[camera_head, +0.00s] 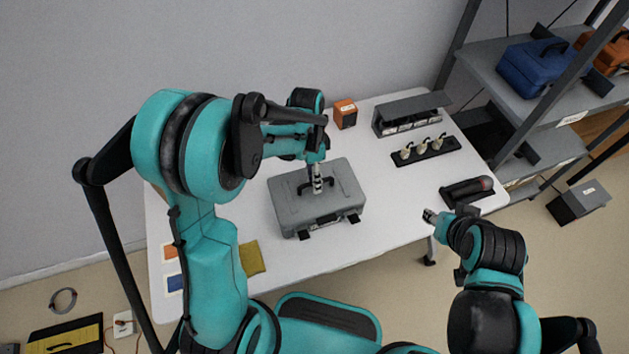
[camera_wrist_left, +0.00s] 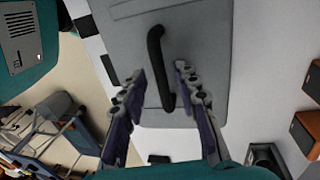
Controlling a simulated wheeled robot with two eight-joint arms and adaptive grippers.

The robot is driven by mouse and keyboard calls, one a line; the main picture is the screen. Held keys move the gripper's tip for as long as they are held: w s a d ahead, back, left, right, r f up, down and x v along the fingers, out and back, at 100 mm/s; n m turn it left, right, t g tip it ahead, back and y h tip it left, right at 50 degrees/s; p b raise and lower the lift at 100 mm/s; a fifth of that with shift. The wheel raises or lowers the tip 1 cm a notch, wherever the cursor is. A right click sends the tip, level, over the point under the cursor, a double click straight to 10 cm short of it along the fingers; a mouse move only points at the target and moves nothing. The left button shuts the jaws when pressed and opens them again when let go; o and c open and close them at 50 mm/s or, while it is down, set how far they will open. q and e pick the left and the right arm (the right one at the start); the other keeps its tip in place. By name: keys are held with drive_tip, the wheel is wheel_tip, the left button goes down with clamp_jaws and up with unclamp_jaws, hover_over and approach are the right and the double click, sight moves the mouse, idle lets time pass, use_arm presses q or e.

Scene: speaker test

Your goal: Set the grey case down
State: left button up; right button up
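The grey case (camera_head: 297,214) lies flat on the white table (camera_head: 390,225), with its latches facing the front; I see no clear gap under it. Its lid (camera_wrist_left: 205,35) fills the middle of the left wrist view. A black handle (camera_wrist_left: 155,50) stands on the lid. My left gripper (camera_head: 317,187) is over the lid at the handle. In the left wrist view its two fingers (camera_wrist_left: 160,72) are apart, one on each side of the handle, with space between.
An orange box (camera_head: 345,114), a grey rack (camera_head: 410,112), a black strip with several pale pieces (camera_head: 424,151) and a dark holder (camera_head: 467,192) stand at the back and right. An olive cloth (camera_head: 252,258) lies front left. A shelf with a blue case (camera_head: 535,68) is right.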

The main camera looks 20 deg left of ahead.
use_arm(q)
drive_tip(key=p+v, duration=0.3)
drive_tip(key=v, duration=0.7)
drive_tip(key=s+a+r+n+t, duration=0.1)
drive_tip(key=s+r+n+t, duration=0.2)
drive_tip(key=s+n+t, duration=0.1)
drive_tip(key=s+a+r+n+t+y, duration=0.1)
drive_tip(key=s+a+r+n+t, duration=0.1)
drive_tip(key=s+r+n+t, duration=0.2)
drive_tip(key=shift+s+r+n+t, duration=0.2)
drive_tip(key=shift+s+n+t, duration=0.4)
drive_tip(key=shift+s+n, duration=1.3)
drive_tip(key=shift+s+a+m, duration=0.15)
drive_tip(key=shift+s+m, duration=0.1)
drive_tip(key=shift+m, duration=0.05)
drive_tip(key=shift+f+b, duration=1)
drive_tip(key=shift+b, duration=0.05)
